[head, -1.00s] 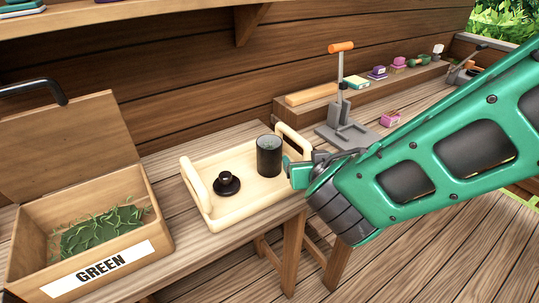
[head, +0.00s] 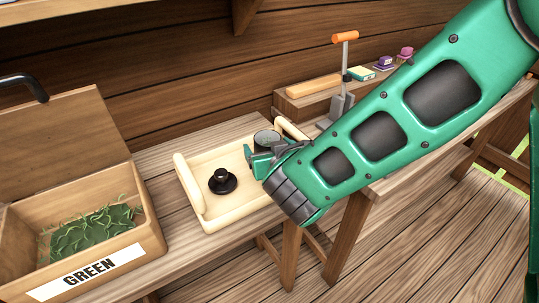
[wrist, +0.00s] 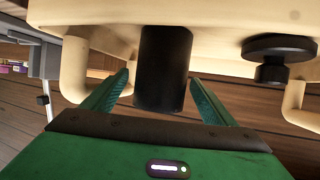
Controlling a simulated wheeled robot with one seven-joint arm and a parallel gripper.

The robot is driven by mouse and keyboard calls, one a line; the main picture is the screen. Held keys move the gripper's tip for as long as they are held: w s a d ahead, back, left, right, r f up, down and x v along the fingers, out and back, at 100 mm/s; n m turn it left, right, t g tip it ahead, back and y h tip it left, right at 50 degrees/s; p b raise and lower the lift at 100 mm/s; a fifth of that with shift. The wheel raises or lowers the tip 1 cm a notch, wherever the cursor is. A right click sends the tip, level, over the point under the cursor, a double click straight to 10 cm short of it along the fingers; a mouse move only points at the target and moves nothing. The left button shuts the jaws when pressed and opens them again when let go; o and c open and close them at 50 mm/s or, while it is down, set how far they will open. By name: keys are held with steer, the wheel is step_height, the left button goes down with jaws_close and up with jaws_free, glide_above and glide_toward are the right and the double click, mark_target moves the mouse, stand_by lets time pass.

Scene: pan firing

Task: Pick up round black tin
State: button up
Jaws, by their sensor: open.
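The round black tin (head: 266,137) stands upright on the light wooden tray (head: 183,175), at its right side. My gripper (head: 258,160) is in front of it and hides its lower part in the head view. The wrist view is upside down. There the tin (wrist: 163,65) appears between the two open green fingers (wrist: 160,80), with a gap on each side. I cannot tell how deep it sits between them. Nothing is gripped.
A small black knobbed piece (head: 222,182) stands on the tray left of the tin. The tray has raised handles at both ends. A box labelled GREEN (head: 150,232) is at left. A lever press (head: 343,90) stands behind my arm.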

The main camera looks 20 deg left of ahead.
mark_target(265, 142)
steer(key=shift+x, duration=2.2)
steer(key=c, duration=1.2)
steer(key=shift+r, duration=0.1)
steer(key=shift+r, duration=0.1)
